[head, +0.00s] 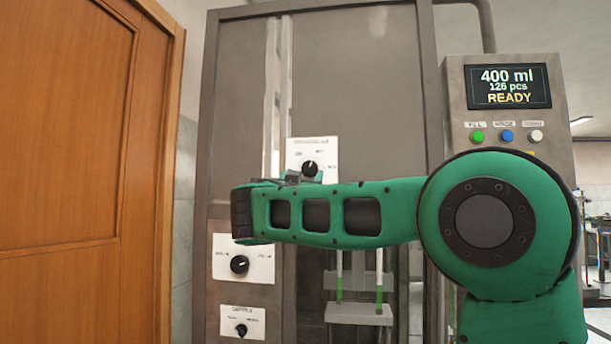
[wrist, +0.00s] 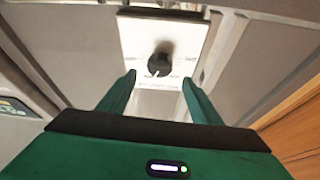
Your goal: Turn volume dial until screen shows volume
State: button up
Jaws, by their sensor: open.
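The screen (head: 509,86) at upper right in the head view reads "400 ml", "126 pcs" and "READY". Three black dials on white plates show: an upper one (head: 310,168), a middle one (head: 239,264) and a lower one (head: 241,330). Their labels are too small to tell which is the volume dial. In the wrist view, my gripper (wrist: 159,77) is open, its two green fingers spread to either side of a black dial (wrist: 158,64). It appears to be the upper dial. I cannot tell whether the fingers touch it.
Green (head: 477,137), blue (head: 507,136) and white (head: 536,136) buttons sit below the screen. A brown wooden door (head: 70,150) stands at the left. Green-marked tubes rise from a pale holder (head: 358,313) below my arm. A grey cabinet panel (head: 365,90) lies behind.

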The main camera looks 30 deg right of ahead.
aim_at(309, 168)
jog(key=x, duration=0.7)
jog(key=shift+w+d, duration=0.1)
jog(key=c, duration=1.1)
